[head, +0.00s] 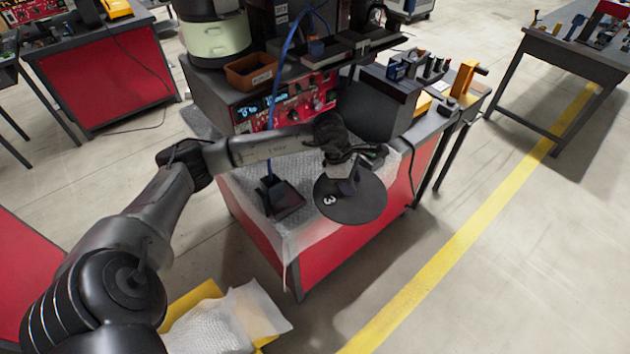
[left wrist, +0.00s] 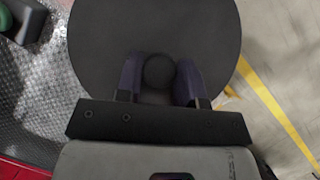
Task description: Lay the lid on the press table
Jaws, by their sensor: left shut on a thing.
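The lid is a dark round disc (head: 357,207) marked with a white 3, with a round knob (left wrist: 159,71) at its middle in the left wrist view. My left gripper (head: 346,183) is shut on the lid by this knob, with one finger on each side of it. The lid hangs in the air near the front right of the red-sided press table (head: 271,233), whose top is covered with bubble wrap. The lid's underside is hidden. The gap between lid and table top is hard to judge. My right gripper is not in view.
A small black stand (head: 283,199) with a blue cable is on the table, left of the lid. A red control panel (head: 287,101), an orange bin (head: 251,72) and a dark box (head: 373,109) stand behind. The floor to the right is open.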

